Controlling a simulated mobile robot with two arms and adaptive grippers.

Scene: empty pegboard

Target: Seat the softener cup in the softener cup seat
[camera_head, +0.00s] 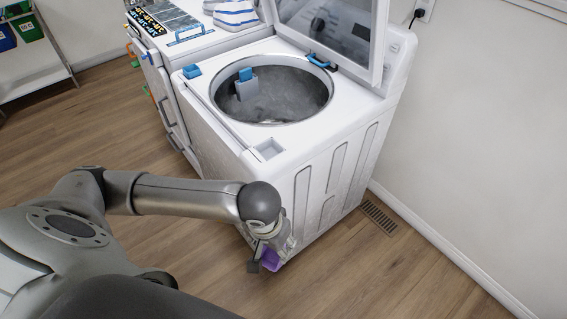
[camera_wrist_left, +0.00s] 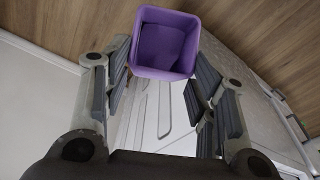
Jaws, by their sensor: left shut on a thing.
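The purple softener cup (camera_head: 271,261) is low in front of the washer's near side in the head view, partly hidden by my left gripper (camera_head: 268,250). In the left wrist view the cup (camera_wrist_left: 166,45) is a squarish, hollow cup with its opening toward the camera. The fingers of my left gripper (camera_wrist_left: 163,72) stand on both sides of it and are shut on it. A small square recess (camera_head: 269,148) in the washer top's near corner looks like the softener cup seat; it appears empty. My right gripper is not in view.
The white washer (camera_head: 225,115) has its lid (camera_head: 340,35) raised and its round drum (camera_head: 285,100) open. A blue-topped grey piece (camera_head: 246,85) stands in the drum. A blue block (camera_head: 191,71) sits at the top's left corner. Floor before the washer is clear.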

